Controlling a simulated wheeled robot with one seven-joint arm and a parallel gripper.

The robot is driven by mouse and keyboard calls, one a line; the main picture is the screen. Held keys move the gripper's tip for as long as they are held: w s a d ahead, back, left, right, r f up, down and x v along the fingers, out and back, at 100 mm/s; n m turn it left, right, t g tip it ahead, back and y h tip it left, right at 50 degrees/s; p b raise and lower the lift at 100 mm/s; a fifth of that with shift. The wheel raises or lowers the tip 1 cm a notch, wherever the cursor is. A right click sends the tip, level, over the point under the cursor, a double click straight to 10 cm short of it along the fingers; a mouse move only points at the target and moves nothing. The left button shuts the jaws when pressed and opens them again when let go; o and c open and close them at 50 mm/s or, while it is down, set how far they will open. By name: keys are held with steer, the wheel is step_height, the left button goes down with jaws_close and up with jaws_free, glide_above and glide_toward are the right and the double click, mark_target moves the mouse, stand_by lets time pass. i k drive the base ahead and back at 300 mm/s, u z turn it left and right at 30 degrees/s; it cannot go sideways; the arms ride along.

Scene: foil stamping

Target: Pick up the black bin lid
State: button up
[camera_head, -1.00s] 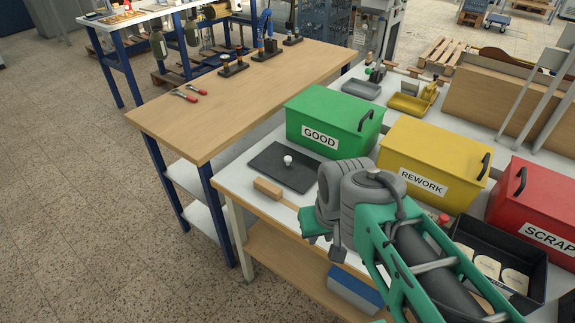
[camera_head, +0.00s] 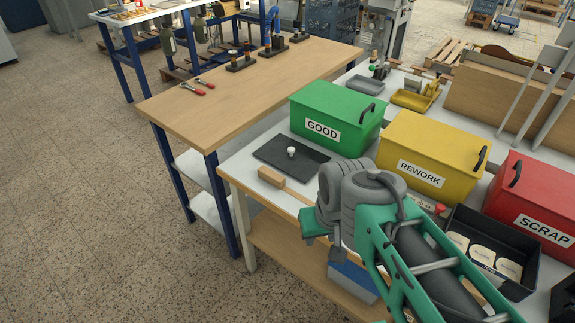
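The black bin lid (camera_head: 308,164) lies flat on the light worktop, in front of the green GOOD bin (camera_head: 331,109). It is a dark rectangular plate with a small white knob (camera_head: 291,152) near its middle. Nothing covers the lid. My grey and green arm reaches up from the lower right, with its grey joint to the right of and nearer than the lid. My gripper's fingers do not show, so I cannot see whether they are open or hold anything.
The yellow REWORK bin (camera_head: 430,148), red SCRAP bin (camera_head: 541,190) and a black tray (camera_head: 526,262) stand to the right. A wooden bench (camera_head: 235,90) adjoins at the left. The floor (camera_head: 100,200) at left is clear.

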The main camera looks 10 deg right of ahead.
mark_target(299, 161)
steer(key=z, duration=0.05)
steer(key=k, duration=1.05)
steer(key=u, duration=0.85)
steer(key=i, duration=0.8)
steer(key=u, duration=0.55)
steer(key=i, duration=0.85)
steer(key=z, duration=0.9)
steer(key=i, duration=0.5)
steer(key=z, duration=0.3)
